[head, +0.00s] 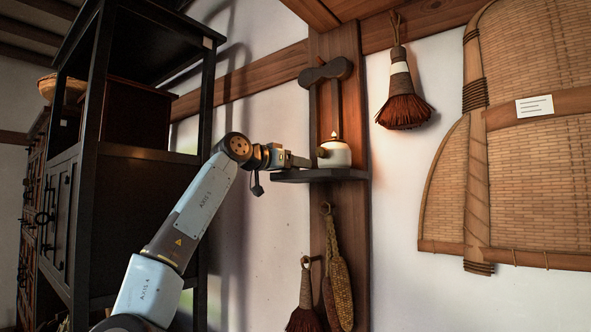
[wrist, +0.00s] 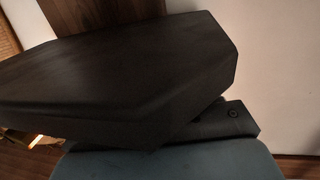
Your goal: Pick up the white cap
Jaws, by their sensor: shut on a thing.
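The white cap (head: 337,156) shows in the head view as a rounded white piece with a darker top and a small pale tip. It is at the small dark wall shelf (head: 320,175), just above its top. My gripper (head: 311,161) reaches in from the left, nearly level, and is shut on the cap's left side, where a brown round spot shows. I cannot tell whether the cap still touches the shelf. In the wrist view a dark angular block (wrist: 120,75) fills most of the picture, and neither the cap nor my fingertips can be made out.
A wooden post (head: 350,220) stands behind the shelf, with a dark bracket (head: 326,72) above. A brush (head: 402,95) hangs upper right. A corn cob (head: 341,285) and another brush (head: 304,300) hang below. A black cabinet (head: 85,190) stands close on the left.

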